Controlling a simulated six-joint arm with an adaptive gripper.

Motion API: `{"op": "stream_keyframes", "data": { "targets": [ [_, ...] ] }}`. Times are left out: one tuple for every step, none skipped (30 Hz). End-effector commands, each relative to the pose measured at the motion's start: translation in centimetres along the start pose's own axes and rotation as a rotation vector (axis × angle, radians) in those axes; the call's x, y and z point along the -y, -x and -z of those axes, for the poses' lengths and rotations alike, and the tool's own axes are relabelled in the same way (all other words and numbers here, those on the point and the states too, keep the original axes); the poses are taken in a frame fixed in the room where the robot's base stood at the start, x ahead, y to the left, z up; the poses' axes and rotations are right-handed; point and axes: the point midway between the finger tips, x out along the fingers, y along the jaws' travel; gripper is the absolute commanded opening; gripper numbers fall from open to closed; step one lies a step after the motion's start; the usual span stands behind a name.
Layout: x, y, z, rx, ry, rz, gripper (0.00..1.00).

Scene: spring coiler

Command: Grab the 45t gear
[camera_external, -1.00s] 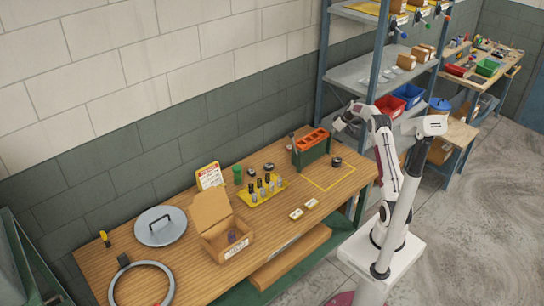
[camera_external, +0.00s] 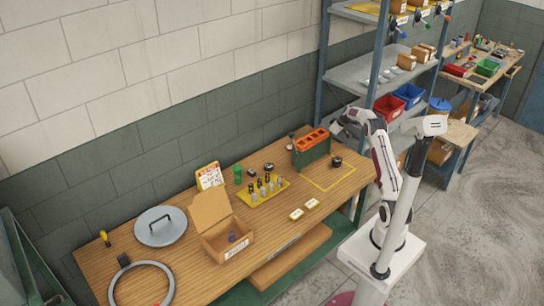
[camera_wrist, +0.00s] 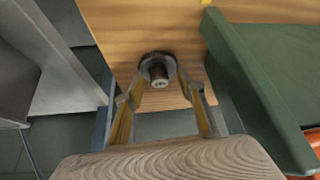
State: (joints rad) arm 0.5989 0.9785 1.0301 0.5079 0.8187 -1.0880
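A dark round part with a raised metal hub, apparently a gear (camera_wrist: 158,68), sits on the wooden bench top in the wrist view. Its tooth count cannot be read. In the external view a small dark round part (camera_external: 336,162) stands on the bench beside the green box, probably the same one. My gripper (camera_wrist: 162,93) is open, its two fingers apart, with the hub showing between and just beyond the fingertips. Contact cannot be made out. In the external view my gripper (camera_external: 337,128) is above the bench's far right end, small and partly unclear.
A green box with an orange top (camera_external: 312,148) stands close left of the dark part; its green wall (camera_wrist: 265,75) fills the wrist view's right side. A grey shelf rack (camera_external: 362,75) is near my arm. A yellow tray (camera_external: 246,200) and open cardboard box (camera_external: 222,243) lie farther left.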

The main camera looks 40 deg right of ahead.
Motion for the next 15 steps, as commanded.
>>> {"op": "stream_keyframes", "data": {
  "targets": [
    [0.00,0.01,0.00,0.000,0.000,0.000,0.39],
    [0.00,0.01,0.00,0.000,0.000,0.000,0.34],
    [0.00,0.01,0.00,0.000,0.000,0.000,0.23],
    [0.00,0.01,0.00,0.000,0.000,0.000,0.16],
    [0.00,0.01,0.00,0.000,0.000,0.000,0.08],
    [0.00,0.01,0.00,0.000,0.000,0.000,0.00],
    [0.00,0.01,0.00,0.000,0.000,0.000,0.00],
    [0.01,0.01,0.00,0.000,0.000,0.000,0.00],
    [-0.03,0.09,0.09,-0.002,0.000,-0.001,0.00],
    [-0.03,0.09,0.09,-0.002,0.000,-0.001,0.00],
    [-0.02,0.09,0.09,-0.002,0.000,-0.001,0.00],
    [-0.02,0.08,0.09,-0.002,0.000,-0.001,0.00],
    [-0.02,0.08,0.09,-0.002,0.000,-0.001,0.00],
    [-0.02,0.08,0.09,-0.002,0.000,-0.001,0.00],
    [-0.02,0.09,0.09,-0.002,0.000,-0.001,0.00]
  ]
}}
